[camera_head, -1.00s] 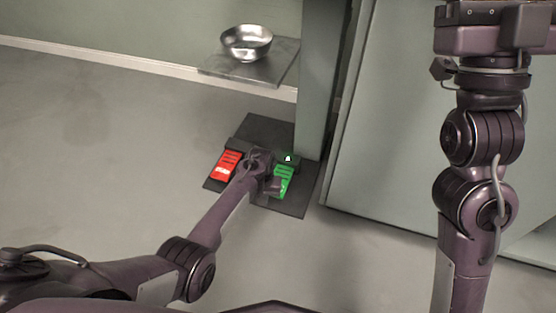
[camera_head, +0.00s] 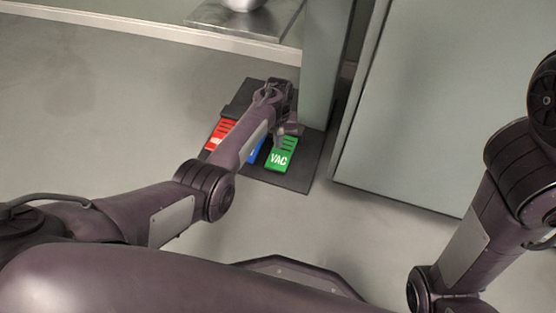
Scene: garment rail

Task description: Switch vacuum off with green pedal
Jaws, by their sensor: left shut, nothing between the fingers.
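The green pedal (camera_head: 280,158), marked VAC, lies on a dark mat (camera_head: 308,165) on the floor. The red pedal (camera_head: 218,134) is at the left of the mat. A blue pedal (camera_head: 257,152) between them is mostly hidden behind my left arm. My left gripper (camera_head: 291,129) is shut and empty, pointing down over the far end of the green pedal. I cannot tell whether it touches the pedal. My right arm is at the right edge; its gripper is out of view.
A grey post (camera_head: 326,65) stands just behind the mat, with a large pale panel (camera_head: 420,110) to its right. A metal bowl (camera_head: 243,4) sits on a low shelf (camera_head: 250,22) at the back. The floor left of the mat is clear.

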